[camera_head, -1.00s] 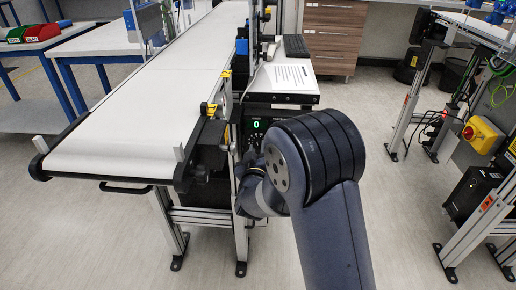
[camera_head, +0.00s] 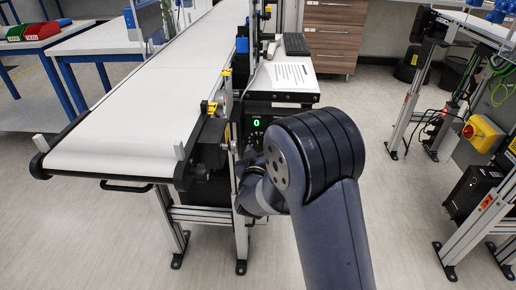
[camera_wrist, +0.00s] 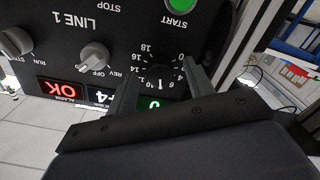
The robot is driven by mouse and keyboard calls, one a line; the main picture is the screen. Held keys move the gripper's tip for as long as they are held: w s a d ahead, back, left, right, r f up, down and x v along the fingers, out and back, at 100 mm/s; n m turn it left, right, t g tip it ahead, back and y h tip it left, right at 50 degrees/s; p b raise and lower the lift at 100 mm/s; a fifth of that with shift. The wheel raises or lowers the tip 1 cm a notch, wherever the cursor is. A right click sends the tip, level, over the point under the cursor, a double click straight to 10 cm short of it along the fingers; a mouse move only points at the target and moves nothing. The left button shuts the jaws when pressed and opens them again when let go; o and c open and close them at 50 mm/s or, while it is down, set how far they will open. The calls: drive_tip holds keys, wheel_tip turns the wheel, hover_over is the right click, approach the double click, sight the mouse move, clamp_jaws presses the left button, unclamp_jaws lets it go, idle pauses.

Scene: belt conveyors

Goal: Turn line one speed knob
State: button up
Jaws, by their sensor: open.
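The line one speed knob (camera_wrist: 161,73) is a dark knob on a numbered dial in the wrist view, where the panel appears upside down. My gripper (camera_wrist: 160,80) is open, with one finger on each side of the knob; I cannot tell whether the fingers touch it. The black control panel (camera_wrist: 135,33) reads "LINE 1". A green display (camera_wrist: 152,104) is partly covered by my gripper. In the head view the panel's display (camera_head: 256,123) reads 0 in green. There my arm hides the knob and the fingertips.
Two grey selector knobs (camera_wrist: 93,56) (camera_wrist: 16,41) and a green START button (camera_wrist: 180,4) are on the same panel. A red lit display (camera_wrist: 61,90) reads "OK". The white conveyor belt (camera_head: 130,125) runs left of the panel. Open floor (camera_head: 390,200) lies right of my arm.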

drive_tip(key=s, duration=1)
drive_tip(key=shift+s+a+p, duration=0.2)
drive_tip(key=shift+s+p, duration=0.15)
drive_tip(key=shift+s, duration=0.05)
drive_tip(key=w+b, duration=0.1)
drive_tip(key=w, duration=1)
drive_tip(key=shift+d+m, duration=0.2)
drive_tip(key=shift+m, duration=0.1)
drive_tip(key=shift+s, duration=0.1)
